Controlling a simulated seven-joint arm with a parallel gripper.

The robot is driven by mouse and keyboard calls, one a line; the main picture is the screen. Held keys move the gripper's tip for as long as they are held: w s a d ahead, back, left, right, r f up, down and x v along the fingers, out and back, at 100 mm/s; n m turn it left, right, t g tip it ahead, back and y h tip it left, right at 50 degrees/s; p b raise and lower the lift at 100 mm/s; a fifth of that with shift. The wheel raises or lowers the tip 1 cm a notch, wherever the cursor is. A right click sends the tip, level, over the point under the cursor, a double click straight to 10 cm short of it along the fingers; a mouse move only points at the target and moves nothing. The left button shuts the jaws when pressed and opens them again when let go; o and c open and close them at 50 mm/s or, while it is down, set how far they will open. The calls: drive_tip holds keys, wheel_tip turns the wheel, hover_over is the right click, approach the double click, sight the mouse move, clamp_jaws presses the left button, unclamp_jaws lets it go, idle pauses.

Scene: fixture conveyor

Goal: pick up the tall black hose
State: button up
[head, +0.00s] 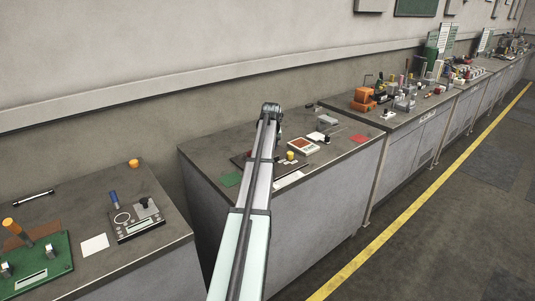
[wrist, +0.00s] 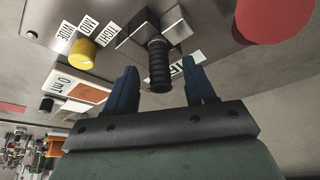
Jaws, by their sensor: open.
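The tall black hose (wrist: 160,72) is a ribbed black tube in the wrist view. Its far end meets a grey metal block (wrist: 176,24). My gripper (wrist: 160,68) is open, with one blue finger to the left of the hose and one to the right. The hose shows between the fingers with a gap on both sides; how deep it sits between them I cannot tell. In the head view my arm reaches over the middle bench (head: 345,155), and I cannot make out the hose there.
A yellow knob (wrist: 82,54) with WIDE, MID and TIGHT labels is near the block. A meter (wrist: 80,90) reading 0 mT and a red disc (wrist: 275,18) also show. In the head view a left bench (head: 150,255) and a cluttered right bench (head: 400,122) flank the middle one.

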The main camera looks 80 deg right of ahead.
drive_tip(key=shift+x, duration=0.8)
drive_tip(key=shift+c, duration=0.4)
clamp_jaws()
